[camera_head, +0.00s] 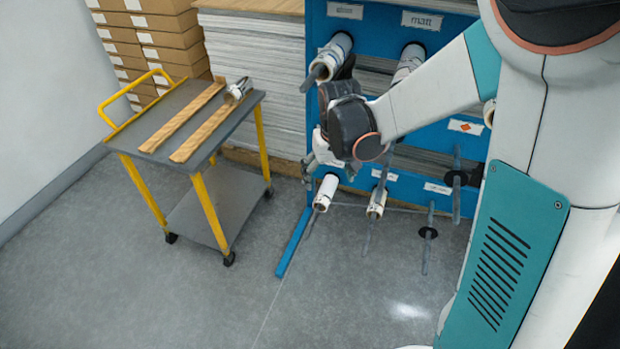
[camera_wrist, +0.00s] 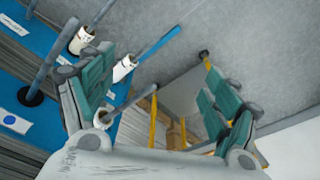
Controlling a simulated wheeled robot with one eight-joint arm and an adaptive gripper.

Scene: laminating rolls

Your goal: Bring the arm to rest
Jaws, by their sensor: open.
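My arm reaches across the front of the blue rack (camera_head: 318,30). My gripper (camera_head: 309,170) hangs at the arm's end in front of the rack's left side. In the wrist view its two teal fingers stand wide apart, with nothing held between them (camera_wrist: 158,88). A white roll (camera_head: 326,190) sits on a peg just below and right of the gripper. Another low roll (camera_head: 376,203) is further right. Upper rolls (camera_head: 335,52) and (camera_head: 408,62) sit on higher pegs. In the wrist view, white rolls (camera_wrist: 80,41) and (camera_wrist: 123,68) show beyond the left finger.
A grey cart (camera_head: 200,163) with yellow legs stands left of the rack. It carries two wooden strips (camera_head: 200,135) and a roll (camera_head: 236,92). Grey pegs (camera_head: 428,235) stick out from the rack. Stacked boxes (camera_head: 165,40) stand behind. The front floor is clear.

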